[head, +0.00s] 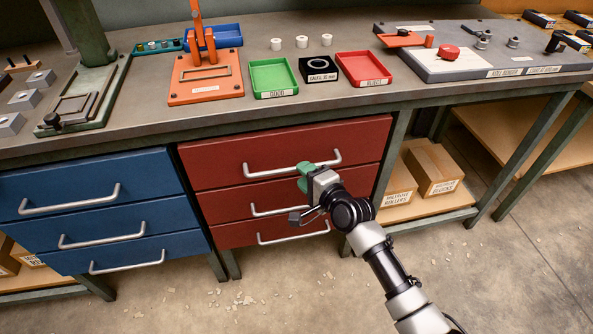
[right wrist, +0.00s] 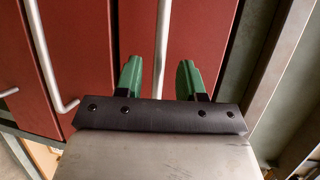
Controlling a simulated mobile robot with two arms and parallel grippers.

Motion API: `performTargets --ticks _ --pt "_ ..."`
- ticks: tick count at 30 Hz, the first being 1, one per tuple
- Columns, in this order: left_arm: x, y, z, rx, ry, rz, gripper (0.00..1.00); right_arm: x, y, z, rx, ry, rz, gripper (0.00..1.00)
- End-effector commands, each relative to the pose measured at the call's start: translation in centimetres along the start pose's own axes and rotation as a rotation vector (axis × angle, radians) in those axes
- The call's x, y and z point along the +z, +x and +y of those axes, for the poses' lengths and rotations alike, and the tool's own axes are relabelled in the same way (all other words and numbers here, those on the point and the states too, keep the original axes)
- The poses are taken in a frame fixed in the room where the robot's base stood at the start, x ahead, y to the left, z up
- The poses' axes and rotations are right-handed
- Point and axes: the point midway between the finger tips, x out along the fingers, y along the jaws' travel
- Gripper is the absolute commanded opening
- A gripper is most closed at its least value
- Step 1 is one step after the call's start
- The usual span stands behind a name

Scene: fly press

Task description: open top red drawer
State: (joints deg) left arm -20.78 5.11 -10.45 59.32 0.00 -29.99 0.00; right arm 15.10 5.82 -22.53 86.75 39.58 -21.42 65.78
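The top red drawer (head: 220,163) is the uppermost of three red drawers under the bench. Its front looks flush with the cabinet. Its silver bar handle (head: 270,172) runs across the front, and it also shows in the right wrist view (right wrist: 161,45). My right gripper (head: 306,176) is at the right part of this handle. In the right wrist view its two green fingers (right wrist: 160,78) stand apart, one on each side of the bar, with a visible gap on both sides. Whether the bar is deep between the fingers is hard to tell. My left gripper is not in view.
Two lower red drawers with handles (head: 290,238) sit below, and blue drawers (head: 85,185) stand to the left. A shelf with cardboard boxes (head: 432,168) is to the right. The bench top holds trays and a press. The floor (head: 240,300) in front is clear except for small scraps.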

Motion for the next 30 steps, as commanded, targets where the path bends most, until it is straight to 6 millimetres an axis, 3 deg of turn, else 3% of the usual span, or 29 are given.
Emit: performTargets --ticks 3,7,18,19,26,30 --pt "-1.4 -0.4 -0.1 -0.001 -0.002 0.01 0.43 0.0 2.1 0.1 0.0 -0.001 0.0 0.39" --pt "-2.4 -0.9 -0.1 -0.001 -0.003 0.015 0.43 0.0 3.4 0.1 0.0 -0.001 0.0 0.39" --pt "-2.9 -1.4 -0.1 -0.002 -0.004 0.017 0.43 0.0 4.0 0.1 0.001 -0.001 0.001 0.39" --pt "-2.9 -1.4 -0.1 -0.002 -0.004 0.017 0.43 0.0 4.0 0.1 0.001 -0.001 0.001 0.37" --pt "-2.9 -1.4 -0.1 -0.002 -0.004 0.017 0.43 0.0 4.0 0.1 0.001 -0.001 0.001 0.02" --pt "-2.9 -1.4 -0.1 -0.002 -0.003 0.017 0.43 0.0 4.0 0.1 0.001 -0.001 0.001 0.0"
